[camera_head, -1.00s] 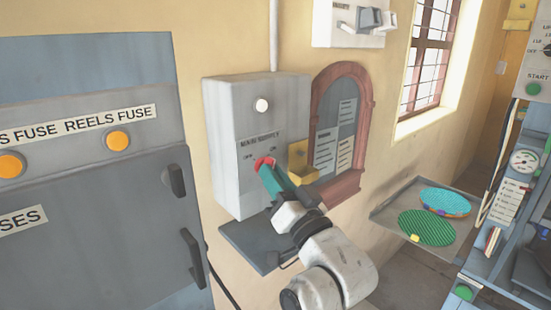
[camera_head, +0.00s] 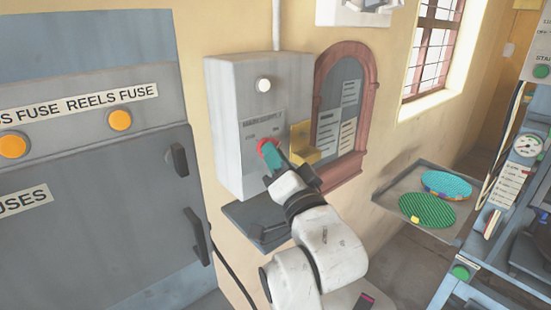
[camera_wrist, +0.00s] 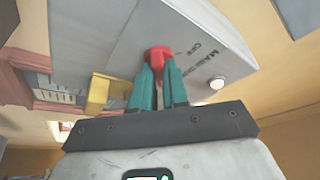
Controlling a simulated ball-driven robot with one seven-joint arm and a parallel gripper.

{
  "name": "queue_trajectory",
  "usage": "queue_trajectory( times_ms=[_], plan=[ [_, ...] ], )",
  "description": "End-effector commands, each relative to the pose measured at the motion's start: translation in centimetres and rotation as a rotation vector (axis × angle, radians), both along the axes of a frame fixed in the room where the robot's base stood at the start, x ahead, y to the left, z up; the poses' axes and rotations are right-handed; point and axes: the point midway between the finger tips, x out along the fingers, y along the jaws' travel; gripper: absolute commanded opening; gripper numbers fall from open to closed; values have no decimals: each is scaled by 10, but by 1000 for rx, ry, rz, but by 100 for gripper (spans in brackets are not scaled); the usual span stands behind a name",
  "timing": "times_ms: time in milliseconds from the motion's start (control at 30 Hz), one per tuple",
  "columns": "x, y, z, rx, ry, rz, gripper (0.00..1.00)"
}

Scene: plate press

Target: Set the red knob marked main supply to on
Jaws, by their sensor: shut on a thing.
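The red knob (camera_head: 263,144) is on the front of the light grey main supply box (camera_head: 228,140) on the wall. It also shows in the wrist view (camera_wrist: 158,57), between my teal fingertips. My gripper (camera_head: 271,154), also in the wrist view (camera_wrist: 158,70), is shut on the knob. In the wrist view the box's label appears turned over, with OFF (camera_wrist: 188,49) readable beside the knob. The ON mark is not clear there. The fingers cover part of the knob, so I cannot tell its exact setting.
A white round lamp (camera_head: 263,85) sits above the knob. A yellow box (camera_head: 304,143) and a red arched frame (camera_head: 365,105) are close on the right. A dark shelf (camera_head: 255,222) juts out below. A grey cabinet (camera_head: 90,200) stands left, a tray (camera_head: 392,193) right.

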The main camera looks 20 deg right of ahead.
Motion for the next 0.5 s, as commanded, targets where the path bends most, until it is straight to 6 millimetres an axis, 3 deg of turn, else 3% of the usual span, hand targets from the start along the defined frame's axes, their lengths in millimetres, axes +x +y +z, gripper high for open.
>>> queue_trajectory(
  times_ms=[200, 233, 500],
  plan=[
    [1, 1, -1, 3, 3, 3, 0],
    [1, 1, -1, 3, 3, 3, 15],
    [1, 0, -1, 3, 4, 2, 39]
  ],
)
